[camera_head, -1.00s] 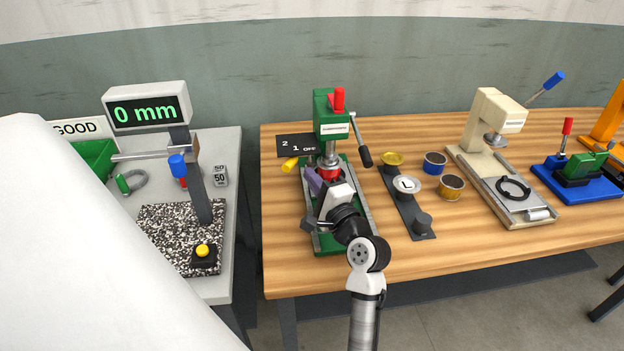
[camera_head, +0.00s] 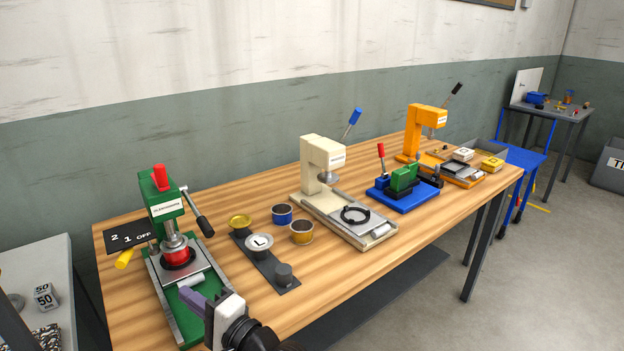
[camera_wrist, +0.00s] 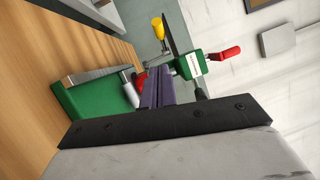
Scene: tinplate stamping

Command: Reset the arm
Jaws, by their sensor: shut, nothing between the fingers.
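My gripper (camera_head: 199,302) is at the bottom of the head view, in front of the green press (camera_head: 180,274). Its purple fingers are together with nothing between them, and they are clear of the red piece (camera_head: 178,257) under the press ram. In the wrist view the shut purple fingers (camera_wrist: 156,88) point toward the green press (camera_wrist: 92,108), which appears turned on its side. Most of my arm is outside the head view.
Right of the green press, a dark strip (camera_head: 285,290) holds a disc marked L (camera_head: 259,246). Two tins, blue (camera_head: 282,215) and gold (camera_head: 302,232), stand nearby. A cream press (camera_head: 323,165), a blue-based fixture (camera_head: 402,196) and an orange press (camera_head: 427,118) stand farther right.

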